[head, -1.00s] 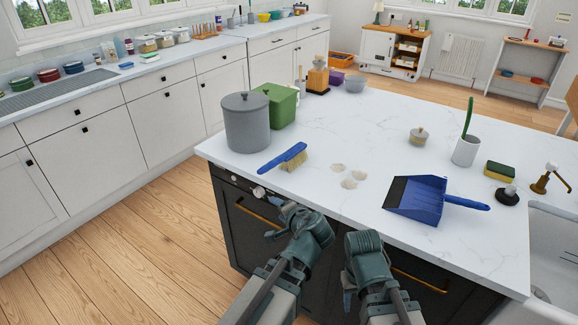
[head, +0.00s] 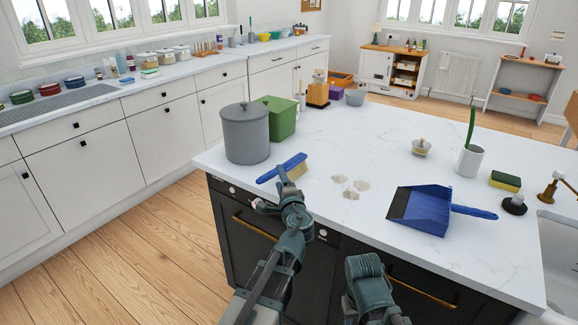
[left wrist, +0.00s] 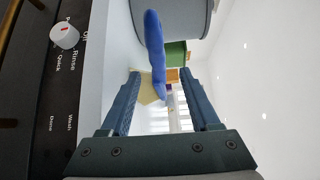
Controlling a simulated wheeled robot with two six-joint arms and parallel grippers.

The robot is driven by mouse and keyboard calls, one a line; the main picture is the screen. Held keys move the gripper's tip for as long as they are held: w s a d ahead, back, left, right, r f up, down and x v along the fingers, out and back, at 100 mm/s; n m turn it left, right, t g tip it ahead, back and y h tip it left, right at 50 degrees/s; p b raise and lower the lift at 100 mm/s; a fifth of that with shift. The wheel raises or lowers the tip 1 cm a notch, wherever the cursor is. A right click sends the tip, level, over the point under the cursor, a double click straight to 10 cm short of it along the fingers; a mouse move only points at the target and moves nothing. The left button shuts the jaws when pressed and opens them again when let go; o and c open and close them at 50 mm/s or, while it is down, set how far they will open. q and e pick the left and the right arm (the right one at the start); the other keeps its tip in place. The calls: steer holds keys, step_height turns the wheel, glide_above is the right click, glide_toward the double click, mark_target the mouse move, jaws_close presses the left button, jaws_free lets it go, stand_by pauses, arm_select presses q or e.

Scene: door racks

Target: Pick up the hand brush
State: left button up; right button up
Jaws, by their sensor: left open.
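The hand brush (head: 283,168) lies near the front edge of the white island counter, with a blue handle and pale bristles. My left gripper (head: 272,195) is open and empty at the counter edge, just in front of the brush. In the left wrist view, the blue brush handle (left wrist: 154,45) shows beyond the fingertips, in line with the gap between the open jaws (left wrist: 163,90). The pale bristles are partly hidden behind one finger. My right gripper (head: 364,285) is low in front of the island, and its jaws cannot be made out.
A grey lidded bin (head: 246,135) and green box (head: 278,117) stand behind the brush. Pale crumbs (head: 350,187) and a blue dustpan (head: 424,212) lie to its right. The dark appliance front with a knob (left wrist: 64,36) is below the counter edge.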

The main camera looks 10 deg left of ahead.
arm_select(q)
steer(key=shift+x, duration=1)
steer(key=x, duration=0.5)
steer(key=shift+w+d+f+b, duration=0.2)
steer(key=shift+w+f+b, duration=0.05)
steer(key=shift+b, duration=0.05)
jaws_close()
